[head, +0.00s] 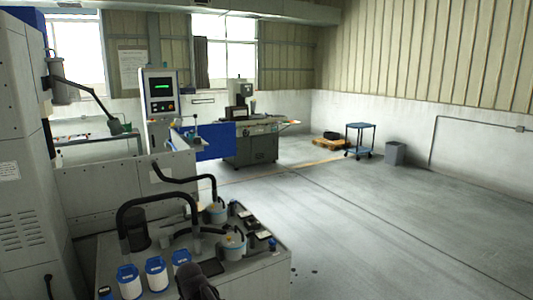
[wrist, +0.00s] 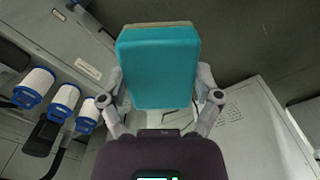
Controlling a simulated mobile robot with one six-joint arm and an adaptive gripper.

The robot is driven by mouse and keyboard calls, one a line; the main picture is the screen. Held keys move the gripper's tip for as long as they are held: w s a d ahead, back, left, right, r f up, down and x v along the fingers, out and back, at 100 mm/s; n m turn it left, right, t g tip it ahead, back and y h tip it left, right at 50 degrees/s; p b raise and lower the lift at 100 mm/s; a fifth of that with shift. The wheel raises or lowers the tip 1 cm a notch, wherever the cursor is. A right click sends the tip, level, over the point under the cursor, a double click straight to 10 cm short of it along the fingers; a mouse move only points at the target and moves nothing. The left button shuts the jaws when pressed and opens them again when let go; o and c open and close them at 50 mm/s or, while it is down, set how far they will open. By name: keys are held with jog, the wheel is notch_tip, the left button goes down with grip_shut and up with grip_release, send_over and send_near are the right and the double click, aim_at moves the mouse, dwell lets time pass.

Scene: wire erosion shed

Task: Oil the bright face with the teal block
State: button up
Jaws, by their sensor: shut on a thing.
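The teal block (wrist: 158,75) fills the upper middle of the wrist view, with a tan layer along its far edge. My gripper (wrist: 160,88) is shut on the block, one finger at each side. The block is held clear of the surfaces behind it, as far as I can see. In the head view a dark part of my arm shows at the bottom edge, and I cannot make out the block there. I cannot tell with certainty which surface is the bright face.
Blue-and-white canisters (head: 156,273) stand in a row on the grey machine unit (head: 255,275), beside pots with black hoses (head: 234,246); canisters also show in the wrist view (wrist: 64,98). A control panel (head: 162,92), blue cart (head: 360,138) and bin (head: 395,153) stand behind. The right floor is clear.

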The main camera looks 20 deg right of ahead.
jog(key=shift+a, duration=0.1)
dwell(0.3)
notch_tip(320, 180, up, 5)
jog(key=p, duration=0.5)
jog(key=shift+a, duration=0.1)
dwell(0.5)
